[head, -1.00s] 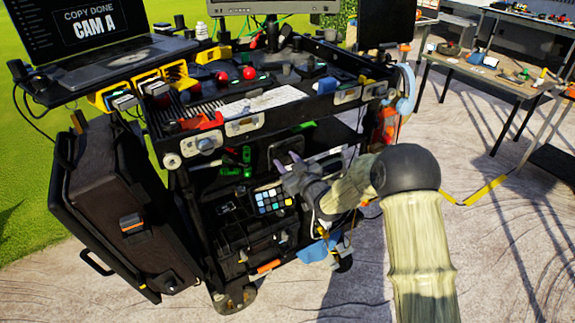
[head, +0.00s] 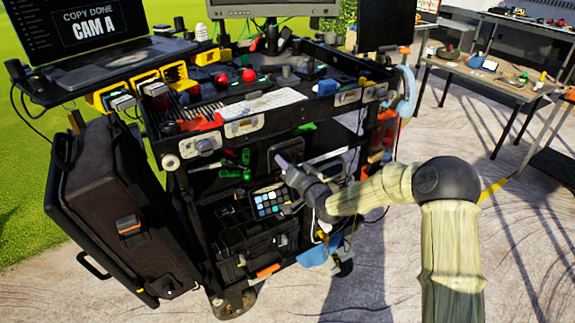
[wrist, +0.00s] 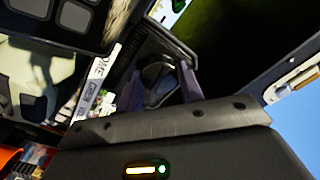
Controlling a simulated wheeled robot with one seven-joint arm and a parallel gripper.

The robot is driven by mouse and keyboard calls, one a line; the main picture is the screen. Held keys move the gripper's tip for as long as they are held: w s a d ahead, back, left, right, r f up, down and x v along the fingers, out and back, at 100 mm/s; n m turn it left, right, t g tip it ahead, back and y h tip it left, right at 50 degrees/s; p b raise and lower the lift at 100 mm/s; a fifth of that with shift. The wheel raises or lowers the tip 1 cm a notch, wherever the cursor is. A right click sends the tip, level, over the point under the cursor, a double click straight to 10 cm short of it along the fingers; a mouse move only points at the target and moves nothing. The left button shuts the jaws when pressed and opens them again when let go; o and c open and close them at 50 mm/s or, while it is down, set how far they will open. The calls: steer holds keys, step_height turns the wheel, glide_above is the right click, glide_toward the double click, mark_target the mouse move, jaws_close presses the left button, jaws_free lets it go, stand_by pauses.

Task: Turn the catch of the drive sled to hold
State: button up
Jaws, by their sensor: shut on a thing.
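My gripper (head: 283,165) reaches into the middle shelf opening of the video cart. In the wrist view my gripper (wrist: 160,84) has its two purple-grey fingers on either side of a dark rounded knob, the catch (wrist: 157,71). The fingers are shut on it. The catch sits in a dark recessed housing, seemingly the drive sled (wrist: 146,49). In the head view a dark unit, which may be the sled (head: 287,149), stands behind my fingers, and they hide the catch. I cannot read the catch's setting.
The cart's top (head: 262,103) lies above my gripper, with a laptop (head: 115,62) at its left. A pad of coloured keys (head: 270,204) is just below my gripper. A black case (head: 125,215) leans at left.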

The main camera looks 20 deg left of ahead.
steer(key=shift+f+m, duration=0.1)
steer(key=shift+m, duration=0.8)
steer(key=shift+d, duration=0.1)
steer(key=o, duration=1)
steer(key=v, duration=1.7)
steer(key=shift+s, duration=0.2)
steer(key=shift+d, duration=0.15)
